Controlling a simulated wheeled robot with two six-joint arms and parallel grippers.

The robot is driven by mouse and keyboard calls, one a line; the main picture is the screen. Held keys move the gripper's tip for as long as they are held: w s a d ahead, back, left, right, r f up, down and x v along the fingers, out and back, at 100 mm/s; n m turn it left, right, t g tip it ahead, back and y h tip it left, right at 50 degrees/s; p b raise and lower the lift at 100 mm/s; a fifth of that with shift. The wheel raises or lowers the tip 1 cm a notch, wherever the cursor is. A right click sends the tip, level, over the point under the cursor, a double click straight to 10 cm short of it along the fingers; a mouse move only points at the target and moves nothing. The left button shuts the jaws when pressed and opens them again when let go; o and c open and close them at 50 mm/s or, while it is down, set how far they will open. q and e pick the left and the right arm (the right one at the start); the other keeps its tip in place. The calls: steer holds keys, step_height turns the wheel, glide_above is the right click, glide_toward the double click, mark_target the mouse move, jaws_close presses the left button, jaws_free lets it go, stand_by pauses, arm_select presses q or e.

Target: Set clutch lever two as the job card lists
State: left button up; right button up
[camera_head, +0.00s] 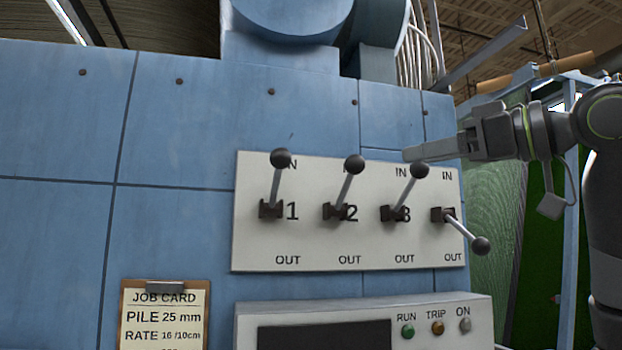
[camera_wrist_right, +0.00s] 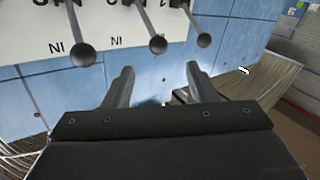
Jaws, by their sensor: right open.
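The white lever panel (camera_head: 310,255) on the blue machine carries numbered clutch levers, with IN above and OUT below. Lever two (camera_head: 345,184) points up toward IN, its dark ball knob covering part of the label; it also shows in the upside-down wrist view (camera_wrist_right: 144,22). The job card (camera_head: 165,312) at lower left reads PILE 25 mm and RATE 16/10cm; its lower lines are cut off by the picture edge. My right gripper (camera_head: 412,154) is open and empty, near the panel's top right, above lever three's knob. In the wrist view its fingers (camera_wrist_right: 160,72) are apart, with no knob between them. My left gripper is out of view.
Lever one (camera_head: 276,185) and lever three (camera_head: 408,190) also point up. Lever four (camera_head: 463,228) points down and right, toward OUT. A control box (camera_head: 465,312) with RUN, TRIP and ON lamps juts out below the panel.

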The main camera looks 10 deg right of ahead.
mark_target(364, 161)
steer(key=p+x, duration=0.2)
steer(key=x, duration=0.1)
steer(key=p+x, duration=0.1)
steer(key=x, duration=0.1)
steer(key=r+p+x, duration=0.1)
steer(key=p+x, duration=0.1)
steer(key=x, duration=0.1)
steer(key=shift+w+a+p, duration=0.15)
steer(key=shift+w+p, duration=0.15)
steer(key=p+x, duration=0.2)
steer(key=x, duration=0.2)
steer(key=shift+w, duration=0.1)
steer(key=shift+w+a+p, duration=0.2)
steer(key=shift+w+p, duration=0.1)
steer(key=shift+p, duration=0.05)
steer(key=shift+w+a+f, duration=0.15)
steer(key=shift+w+a, duration=0.05)
steer(key=shift+w, duration=0.05)
steer(key=shift+w+a+f, duration=0.1)
steer(key=shift+w+a, duration=0.2)
steer(key=shift+w, duration=0.05)
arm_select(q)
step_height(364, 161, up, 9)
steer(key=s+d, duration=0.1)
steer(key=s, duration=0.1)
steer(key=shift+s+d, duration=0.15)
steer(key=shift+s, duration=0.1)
